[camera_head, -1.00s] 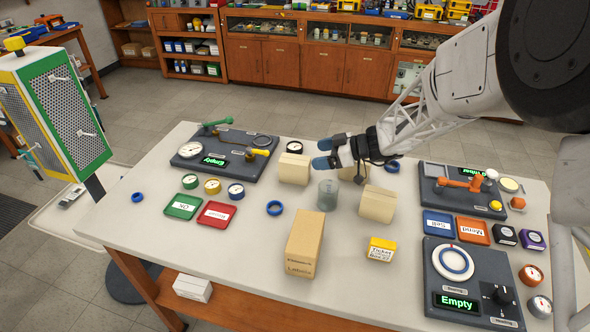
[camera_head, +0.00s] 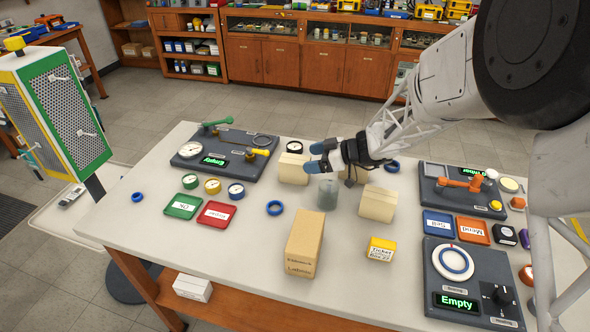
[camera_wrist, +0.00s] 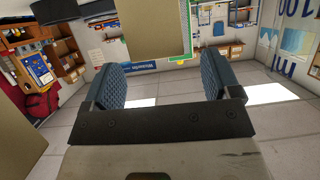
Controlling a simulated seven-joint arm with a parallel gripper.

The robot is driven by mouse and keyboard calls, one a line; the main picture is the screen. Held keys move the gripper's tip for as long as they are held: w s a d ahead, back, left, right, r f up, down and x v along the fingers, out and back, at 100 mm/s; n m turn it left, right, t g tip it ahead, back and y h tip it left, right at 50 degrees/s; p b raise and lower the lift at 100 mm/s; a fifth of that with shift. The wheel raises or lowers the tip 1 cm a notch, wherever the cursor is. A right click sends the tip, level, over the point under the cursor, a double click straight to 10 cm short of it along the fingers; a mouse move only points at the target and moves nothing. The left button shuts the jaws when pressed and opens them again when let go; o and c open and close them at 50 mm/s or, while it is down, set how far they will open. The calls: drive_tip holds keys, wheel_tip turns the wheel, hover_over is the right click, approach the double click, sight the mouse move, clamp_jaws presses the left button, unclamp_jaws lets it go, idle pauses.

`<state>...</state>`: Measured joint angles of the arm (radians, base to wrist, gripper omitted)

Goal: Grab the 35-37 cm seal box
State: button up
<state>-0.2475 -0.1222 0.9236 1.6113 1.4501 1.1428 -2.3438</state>
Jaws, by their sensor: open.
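Another beige face (camera_wrist: 18,125) fills the left edge.
A grey cylinder (camera_head: 328,194) stands just below my gripper. A brown label carton (camera_head: 304,245) and a yellow ticket box (camera_head: 381,249) stand nearer the front. Test stations (camera_head: 222,149) lie at the back left and right.

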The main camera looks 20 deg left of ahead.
sight(300, 160)
drive_tip(key=shift+x, duration=2.6)
drive_tip(key=shift+r, duration=0.1)
drive_tip(key=c, duration=1.1)
drive_tip(key=shift+r, duration=5)
